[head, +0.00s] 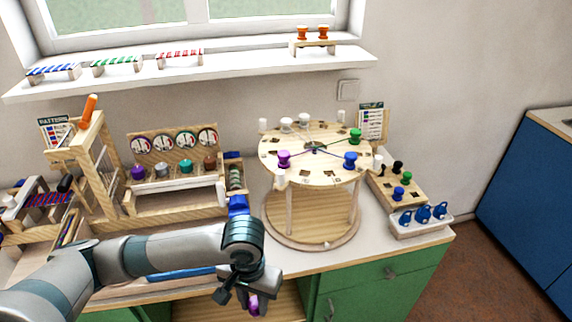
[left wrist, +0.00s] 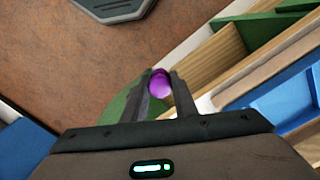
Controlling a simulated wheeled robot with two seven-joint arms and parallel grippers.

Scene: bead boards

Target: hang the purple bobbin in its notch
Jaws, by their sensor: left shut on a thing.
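My left gripper (head: 240,294) is low in front of the bench's front edge, shut on a purple bobbin (head: 253,304). The bobbin also shows between the two fingertips in the left wrist view (left wrist: 160,84). The gripper partly hides it. The round wooden bead board (head: 318,174) stands on legs to the right of and beyond the gripper, with dark notches around its top. Another purple bobbin (head: 284,158) sits at its near left rim. A blue bobbin (head: 350,159) and a green bobbin (head: 355,135) sit on its right side. My right gripper is not in view.
A wooden block (head: 394,190) with black, green and blue bobbins and a white tray (head: 420,227) of blue items stand right of the round board. A wooden rack (head: 175,204) with coloured knobs stands left. Green drawers (head: 385,278) are below the bench top.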

